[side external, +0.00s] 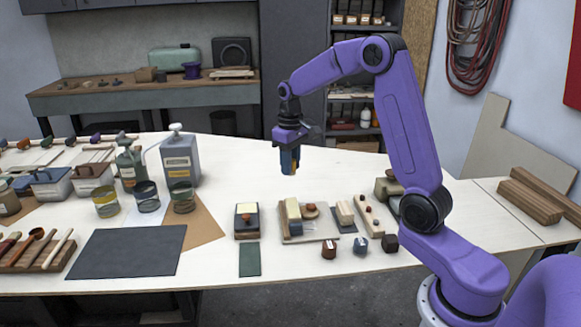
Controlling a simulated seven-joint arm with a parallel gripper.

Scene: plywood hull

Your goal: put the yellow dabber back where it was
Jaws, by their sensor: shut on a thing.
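My gripper (290,170) hangs above the white table, pointing down, with dark blue fingers. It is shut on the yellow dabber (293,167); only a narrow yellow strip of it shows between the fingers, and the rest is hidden. The dabber is held well clear of the table. Below it stands a pale tray (300,238) with a cream-and-grey block (293,216) and a round brown piece (311,211) on it. A small dark stand with a cream top (247,213) is left of the tray.
Glass jars (147,196) and a grey can (180,158) stand left. A dark mat (128,252) lies front left.

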